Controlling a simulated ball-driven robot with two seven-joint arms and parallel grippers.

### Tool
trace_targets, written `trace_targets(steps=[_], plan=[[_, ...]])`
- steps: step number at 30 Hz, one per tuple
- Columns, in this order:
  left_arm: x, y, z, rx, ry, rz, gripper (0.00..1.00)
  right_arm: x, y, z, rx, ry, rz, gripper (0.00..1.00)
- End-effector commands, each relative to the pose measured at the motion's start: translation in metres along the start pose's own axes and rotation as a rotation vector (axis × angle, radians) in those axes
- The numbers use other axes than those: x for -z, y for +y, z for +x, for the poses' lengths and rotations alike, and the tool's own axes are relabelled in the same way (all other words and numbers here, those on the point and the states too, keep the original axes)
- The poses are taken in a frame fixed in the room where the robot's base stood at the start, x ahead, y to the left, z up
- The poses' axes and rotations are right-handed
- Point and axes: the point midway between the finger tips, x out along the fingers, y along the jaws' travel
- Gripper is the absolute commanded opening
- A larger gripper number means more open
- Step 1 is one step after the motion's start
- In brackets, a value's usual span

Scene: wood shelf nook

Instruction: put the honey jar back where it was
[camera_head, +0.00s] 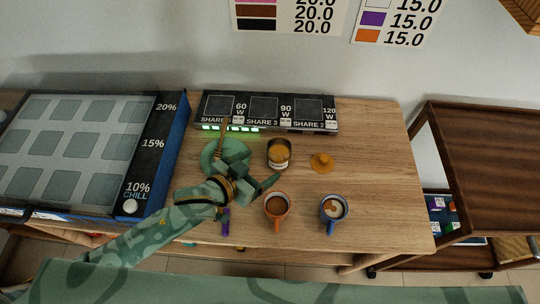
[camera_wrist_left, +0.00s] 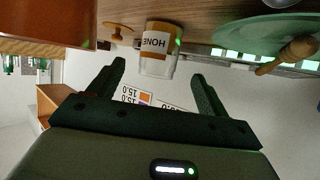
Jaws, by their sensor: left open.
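The honey jar (camera_head: 278,154) stands upright and uncovered on the wooden table, with amber honey inside. Its orange knobbed lid (camera_head: 322,162) lies to its right. My left gripper (camera_head: 258,172) is open just left of and in front of the jar. In the left wrist view the jar (camera_wrist_left: 158,50), with its HONEY label upside down, shows ahead between the open fingers (camera_wrist_left: 158,72); whether they touch it I cannot tell. A wooden dipper (camera_head: 223,137) lies on a green plate (camera_head: 208,156), partly hidden by my gripper. My right gripper is out of view.
An orange mug (camera_head: 277,206) and a blue mug (camera_head: 333,209) stand in front of the jar. A display strip (camera_head: 265,110) with green lights runs behind. A panel of grey squares (camera_head: 75,145) is at left. The table's right side is clear.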

Motion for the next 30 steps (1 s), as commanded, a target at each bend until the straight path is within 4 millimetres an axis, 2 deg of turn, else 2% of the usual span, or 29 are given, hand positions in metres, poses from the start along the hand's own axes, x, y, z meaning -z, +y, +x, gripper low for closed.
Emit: trace_targets(steps=[1, 3, 9, 30], plan=[[0.002, 0.0, -0.013, 0.0, -0.001, 0.001, 0.78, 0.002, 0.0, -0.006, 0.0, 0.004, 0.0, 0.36], [0.001, 0.0, -0.025, 0.0, -0.001, 0.001, 0.78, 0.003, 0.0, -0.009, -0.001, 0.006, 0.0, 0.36], [0.0, 0.0, -0.042, 0.0, -0.001, 0.0, 0.78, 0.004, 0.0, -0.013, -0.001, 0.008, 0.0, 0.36], [0.0, 0.0, -0.043, 0.0, 0.0, 0.0, 0.78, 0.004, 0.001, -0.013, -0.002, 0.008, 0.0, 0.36]])
